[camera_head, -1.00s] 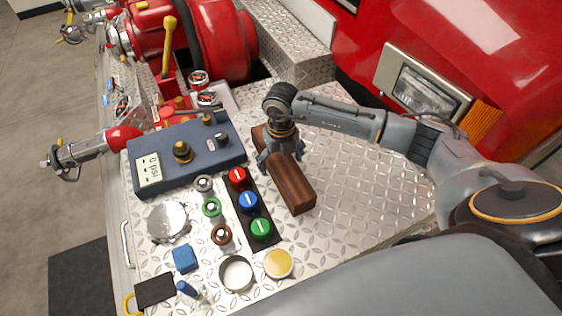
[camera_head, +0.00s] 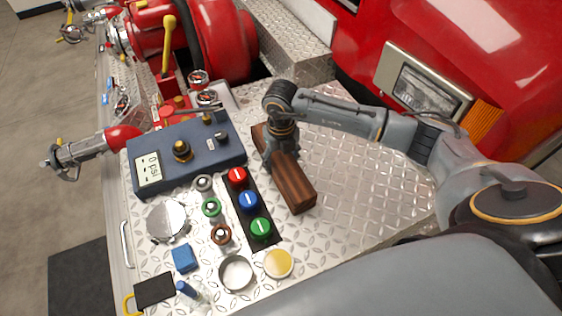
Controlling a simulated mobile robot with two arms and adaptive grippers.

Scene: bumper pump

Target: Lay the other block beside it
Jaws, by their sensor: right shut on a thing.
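A dark brown wooden block (camera_head: 294,189) lies on the diamond-plate deck (camera_head: 365,185), long and slanting from upper left to lower right. My right gripper (camera_head: 281,166) points down over its middle, its fingers shut on the block. The gripper hides part of the block's upper half. I see only this one wooden block clearly; whether a second lies against it I cannot tell. My left gripper is not in view.
A black strip with red, blue and green knobs (camera_head: 248,202) lies just left of the block. A blue pressure gauge box (camera_head: 187,153) stands farther left. A small blue cube (camera_head: 184,258) and a yellow-topped tin (camera_head: 278,263) are near the front. Deck right of the block is clear.

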